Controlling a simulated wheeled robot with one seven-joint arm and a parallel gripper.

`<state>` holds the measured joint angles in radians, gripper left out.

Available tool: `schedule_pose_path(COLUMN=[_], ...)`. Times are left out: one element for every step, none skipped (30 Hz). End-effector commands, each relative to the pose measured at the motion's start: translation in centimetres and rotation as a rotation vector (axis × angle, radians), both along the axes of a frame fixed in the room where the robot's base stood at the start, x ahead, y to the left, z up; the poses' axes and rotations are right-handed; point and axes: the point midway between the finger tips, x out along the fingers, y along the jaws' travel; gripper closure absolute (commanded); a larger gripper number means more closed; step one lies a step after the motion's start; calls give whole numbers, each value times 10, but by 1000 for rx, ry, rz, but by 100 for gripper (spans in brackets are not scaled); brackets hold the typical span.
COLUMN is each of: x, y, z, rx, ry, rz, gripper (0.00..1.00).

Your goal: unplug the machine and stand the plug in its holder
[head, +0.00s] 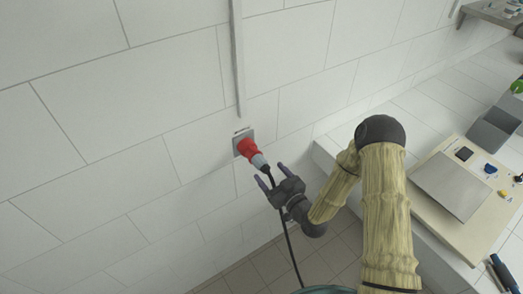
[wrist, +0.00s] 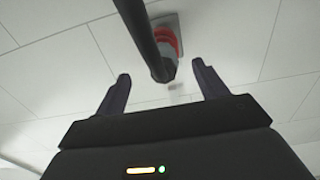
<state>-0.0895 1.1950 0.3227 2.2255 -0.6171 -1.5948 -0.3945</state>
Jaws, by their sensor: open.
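The plug (head: 260,162) has a grey body and sits in the red socket (head: 246,148) on the tiled wall. A black cable (head: 287,240) hangs down from the plug. My gripper (head: 272,174) is open just below and in front of the plug, its two fingers apart and pointing toward the wall. In the wrist view the plug (wrist: 168,66) shows beyond and between the fingertips of my gripper (wrist: 160,78), with the cable (wrist: 138,30) crossing in front of it. I see no contact between fingers and plug. I cannot make out the plug's holder.
A vertical conduit (head: 237,60) runs up the wall above the socket. On the right, a worktop carries a beige machine panel (head: 452,187), grey bins (head: 494,130) and a blue-black tool (head: 502,270). The wall left of the socket is clear.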

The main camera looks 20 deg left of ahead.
Motion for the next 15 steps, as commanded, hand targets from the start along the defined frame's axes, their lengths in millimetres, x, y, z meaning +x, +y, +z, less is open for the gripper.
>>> schedule_pose_path(x=[-1,-1,-2,-2,-2,-2,-2,-2,-2,-1,-1,0,0,1,3], y=[1,2,2,2,3,3,3,3,3,3,3,4,5,6,8], z=[1,1,1,1,1,1,1,1,1,1,1,1,1,1,1], rx=[9,10,10,10,10,10,9,9,9,9,8,8,8,8,7], ry=[-4,-5,-6,-6,-6,-6,-5,-5,-5,-5,-4,-5,-5,-5,-6], rz=[1,2,3,3,3,3,3,3,4,4,4,4,4,4,5], gripper=[28,28,28,28,28,28,28,28,28,28,28,28,28,28,28])
